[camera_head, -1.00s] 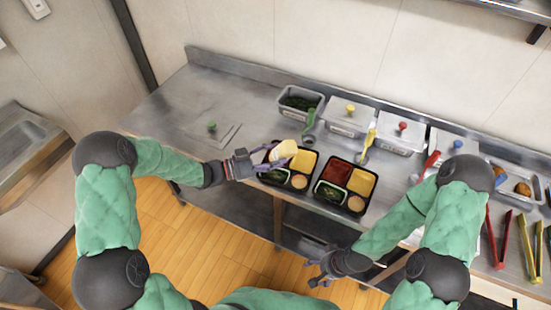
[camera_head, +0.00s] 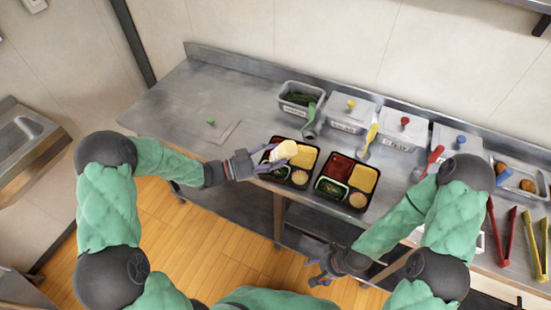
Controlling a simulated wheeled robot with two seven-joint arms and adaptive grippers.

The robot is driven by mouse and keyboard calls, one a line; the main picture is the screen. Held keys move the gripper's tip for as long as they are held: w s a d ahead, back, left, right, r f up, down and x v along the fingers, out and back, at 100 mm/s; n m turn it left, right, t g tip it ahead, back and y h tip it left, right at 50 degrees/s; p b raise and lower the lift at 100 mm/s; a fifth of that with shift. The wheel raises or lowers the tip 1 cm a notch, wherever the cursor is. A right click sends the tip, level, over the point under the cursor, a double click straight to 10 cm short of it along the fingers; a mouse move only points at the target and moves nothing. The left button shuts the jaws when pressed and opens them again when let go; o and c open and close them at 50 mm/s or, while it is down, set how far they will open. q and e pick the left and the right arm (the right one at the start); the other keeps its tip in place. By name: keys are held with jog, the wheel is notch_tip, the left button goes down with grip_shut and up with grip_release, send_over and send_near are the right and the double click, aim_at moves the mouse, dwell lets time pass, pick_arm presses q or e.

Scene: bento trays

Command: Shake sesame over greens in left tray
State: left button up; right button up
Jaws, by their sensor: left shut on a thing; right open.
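My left gripper (camera_head: 270,161) is shut on a pale cream shaker (camera_head: 284,151), held tilted over the left tray. The left tray (camera_head: 317,163) is a black bento tray with a yellow filling at its upper right, a small round tan item at its lower right and dark greens (camera_head: 278,171) at its lower left. The gripper and shaker hide its upper left compartment and part of the greens. Whether sesame is falling is too small to tell. My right gripper (camera_head: 318,275) is open and empty, low in front of the counter.
A second black tray (camera_head: 371,190) with red, yellow and green fillings sits to the right. Behind stand a bin of greens (camera_head: 301,98) with a green-handled scoop (camera_head: 310,118) and lidded bins (camera_head: 347,113). Red tongs (camera_head: 498,235) lie far right.

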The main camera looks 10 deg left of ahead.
pick_arm(q)
jog(key=shift+r+p, duration=0.7)
jog(key=shift+r, duration=0.7)
notch_tip(320, 180, up, 7)
jog(key=p, duration=0.5)
